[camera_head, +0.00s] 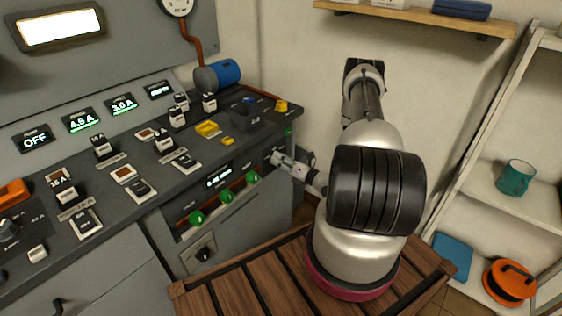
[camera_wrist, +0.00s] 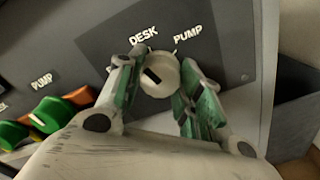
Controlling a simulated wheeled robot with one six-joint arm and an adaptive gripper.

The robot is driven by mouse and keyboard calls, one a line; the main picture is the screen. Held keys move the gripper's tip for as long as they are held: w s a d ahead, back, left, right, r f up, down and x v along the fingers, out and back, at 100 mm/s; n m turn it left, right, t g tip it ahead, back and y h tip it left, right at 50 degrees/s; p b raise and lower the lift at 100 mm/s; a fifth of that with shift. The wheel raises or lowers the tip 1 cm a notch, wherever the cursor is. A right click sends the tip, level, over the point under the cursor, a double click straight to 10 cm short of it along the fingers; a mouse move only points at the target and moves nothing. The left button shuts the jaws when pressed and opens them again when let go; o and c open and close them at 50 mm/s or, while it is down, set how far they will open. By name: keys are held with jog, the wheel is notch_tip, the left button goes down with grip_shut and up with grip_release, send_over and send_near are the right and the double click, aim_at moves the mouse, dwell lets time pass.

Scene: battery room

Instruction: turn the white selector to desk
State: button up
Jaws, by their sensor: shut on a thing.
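The white selector (camera_wrist: 160,73) is a round knob on a dark panel in the wrist view. The label DESK (camera_wrist: 143,35) is above it to the left and PUMP (camera_wrist: 187,34) above it to the right. A short black mark lies slanted on the left part of the knob's face; I cannot tell exactly which label it points to. My gripper (camera_wrist: 156,92) is shut on the knob, a green-padded finger on each side. In the head view my gripper (camera_head: 285,163) reaches the right end of the console front, hiding most of the selector.
Green knobs (camera_head: 225,195) sit left of the selector on the console front, with a black rotary knob (camera_head: 204,253) below. A slatted wooden surface (camera_head: 235,293) lies below my arm. A shelf (camera_head: 535,205) with a teal mug (camera_head: 515,178) stands at right.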

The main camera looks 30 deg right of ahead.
jog(key=shift+m, duration=1.7)
jog(key=o, duration=1)
jog(key=shift+o, duration=0.2)
jog(key=shift+s+d, duration=0.1)
jog(key=v, duration=1.2)
